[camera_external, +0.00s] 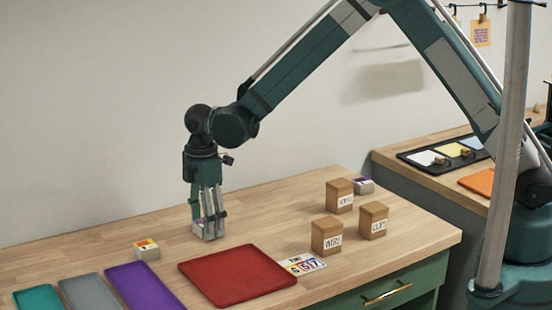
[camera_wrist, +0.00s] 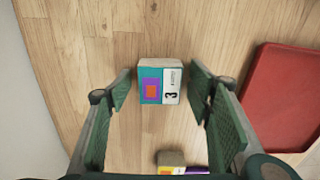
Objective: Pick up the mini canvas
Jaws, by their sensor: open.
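A mini canvas block (camera_wrist: 152,88) stands on the wooden table between my fingers in the wrist view. Its top has a teal border, a purple square with an orange centre, and a white strip marked 3. My gripper (camera_wrist: 160,92) is open, with a finger on each side of the block and gaps to it. In the external view my gripper (camera_external: 208,226) points straight down around the block (camera_external: 209,233), whose upper part the fingers mostly hide. A second small block (camera_external: 147,250) with a yellow and red top stands to the left.
A red tray (camera_external: 236,274) lies in front of my gripper; purple (camera_external: 143,288), grey and teal trays lie further left. Three labelled brown boxes (camera_external: 327,236) and another small block (camera_external: 363,186) stand to the right. A card (camera_external: 302,265) lies beside the red tray.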

